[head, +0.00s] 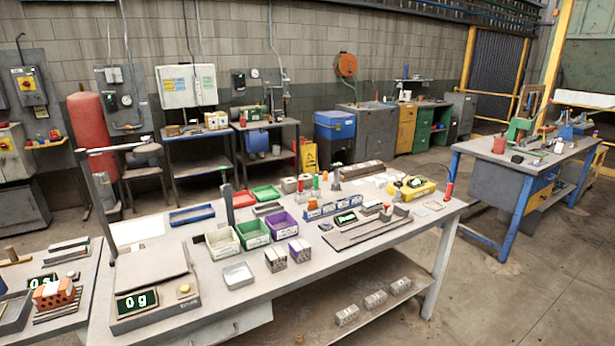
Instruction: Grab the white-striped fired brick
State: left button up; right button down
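An orange-red brick (54,293) with dark holes and whitish marks on top sits at the far left. It rests on a dark slatted stand on the small left table (78,330). It is the only orange-red brick I can make out, and its stripes are too small to read clearly. Neither of my grippers shows in the head view.
The scale (155,285) and a small metal tray (238,275) are on the long bench beside the left table. Green (253,235) and purple bins stand behind. Grey blocks (276,258) are nearby, with several more on the lower shelf. Floor is open at right.

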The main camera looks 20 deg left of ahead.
aim_at(50, 295)
jog(key=u, duration=0.95)
jog(key=i, duration=0.95)
jog(key=u, duration=0.7)
